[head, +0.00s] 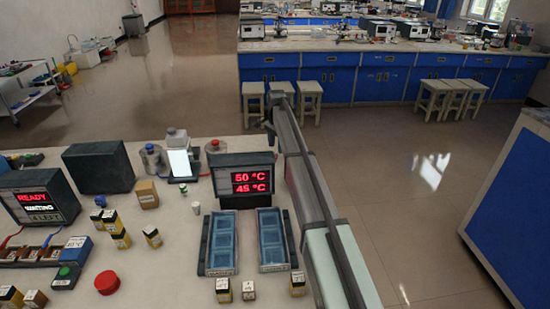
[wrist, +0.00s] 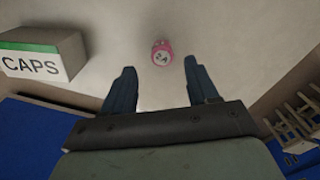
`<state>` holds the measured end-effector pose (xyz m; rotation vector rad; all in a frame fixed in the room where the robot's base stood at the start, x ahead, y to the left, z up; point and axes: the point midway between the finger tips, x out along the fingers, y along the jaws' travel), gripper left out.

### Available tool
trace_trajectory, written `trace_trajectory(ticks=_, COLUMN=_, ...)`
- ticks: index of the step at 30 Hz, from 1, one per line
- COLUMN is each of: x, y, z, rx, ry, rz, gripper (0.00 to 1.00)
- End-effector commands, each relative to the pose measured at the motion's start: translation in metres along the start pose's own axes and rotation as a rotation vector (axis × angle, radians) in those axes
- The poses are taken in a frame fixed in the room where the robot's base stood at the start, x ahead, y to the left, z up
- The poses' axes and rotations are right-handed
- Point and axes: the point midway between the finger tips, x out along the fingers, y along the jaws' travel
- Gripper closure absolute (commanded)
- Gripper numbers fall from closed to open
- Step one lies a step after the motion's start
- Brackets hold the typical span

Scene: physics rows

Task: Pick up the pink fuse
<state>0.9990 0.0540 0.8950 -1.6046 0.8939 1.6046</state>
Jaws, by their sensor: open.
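The pink fuse (wrist: 162,53) shows in the wrist view as a small, round pink piece with a white face and dark marks. It lies on the pale tabletop, beyond my gripper's fingertips and roughly in line with the gap between them. My gripper (wrist: 158,70) is open, its two dark fingers wide apart with nothing between them. I cannot tell its exact height above the fuse. In the head view I cannot make out the pink fuse or my fingertips; my arm runs along the table's right side.
A white CAPS box (wrist: 35,62) with a green stripe stands left of my gripper in the wrist view. In the head view, two blue trays (head: 205,248) lie before a red temperature display (head: 248,182). A red button (head: 107,283) and several small yellow-black blocks are at left.

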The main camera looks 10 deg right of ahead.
Motion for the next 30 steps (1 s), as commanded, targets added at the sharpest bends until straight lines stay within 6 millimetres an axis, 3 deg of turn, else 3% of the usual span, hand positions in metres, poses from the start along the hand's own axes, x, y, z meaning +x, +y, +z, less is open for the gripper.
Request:
trace_trajectory(ticks=12, x=0.046, y=-0.003, z=0.004, rx=0.0, ry=0.0, rz=0.0, gripper=0.41)
trace_trajectory(ticks=20, x=0.049, y=-0.004, z=0.004, rx=0.0, ry=0.0, rz=-0.001, gripper=0.41)
trace_trajectory(ticks=30, x=0.048, y=-0.004, z=0.004, rx=0.0, ry=0.0, rz=-0.001, gripper=0.74)
